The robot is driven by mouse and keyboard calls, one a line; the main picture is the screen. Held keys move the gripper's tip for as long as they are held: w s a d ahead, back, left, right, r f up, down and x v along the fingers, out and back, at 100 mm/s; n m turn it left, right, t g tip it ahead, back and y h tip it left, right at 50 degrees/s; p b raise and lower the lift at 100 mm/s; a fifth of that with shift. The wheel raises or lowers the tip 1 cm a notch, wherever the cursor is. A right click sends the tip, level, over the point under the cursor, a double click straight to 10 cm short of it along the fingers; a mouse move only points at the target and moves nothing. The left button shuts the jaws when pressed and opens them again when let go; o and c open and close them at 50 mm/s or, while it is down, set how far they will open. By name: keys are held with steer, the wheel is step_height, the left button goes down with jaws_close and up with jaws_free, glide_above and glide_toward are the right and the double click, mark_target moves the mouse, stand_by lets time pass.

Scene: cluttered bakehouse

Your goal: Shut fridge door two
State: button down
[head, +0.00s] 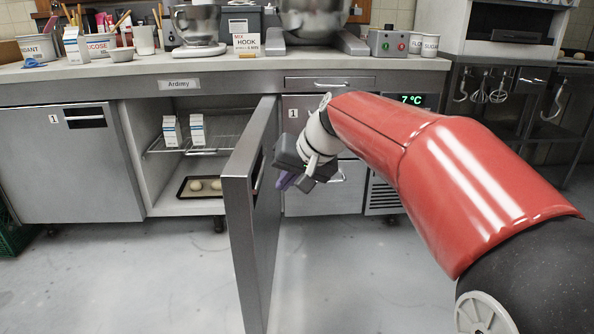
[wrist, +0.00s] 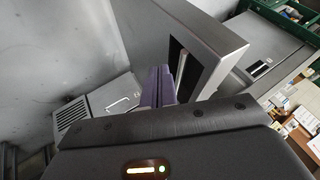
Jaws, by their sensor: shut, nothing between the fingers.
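The open fridge door (head: 238,215) stands swung out toward me from the right side of an open compartment. No number on it is readable. Its outer face, with a dark handle recess, faces right. It also shows in the wrist view (wrist: 212,62). My gripper (head: 287,182) is to the right of the door, on its outer side, with purple fingers close to the handle recess. In the wrist view the fingers (wrist: 158,85) are together and empty, beside the door's recess; I cannot tell whether they touch it.
The open compartment holds cartons (head: 197,130) on a wire shelf (head: 160,148) and a dough tray (head: 183,192) below. A shut door (head: 70,165) is at left, and drawers (head: 325,195) are at right. The counter (head: 130,68) above is cluttered. The floor in front is clear.

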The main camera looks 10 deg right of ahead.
mark_target(257, 191)
steer(key=shift+w+a+f, duration=0.25)
steer(key=shift+a, duration=0.55)
steer(key=shift+w+a+f, duration=0.2)
steer(key=shift+a, duration=0.6)
steer(key=shift+w+a+f, duration=0.25)
steer(key=shift+a, duration=0.55)
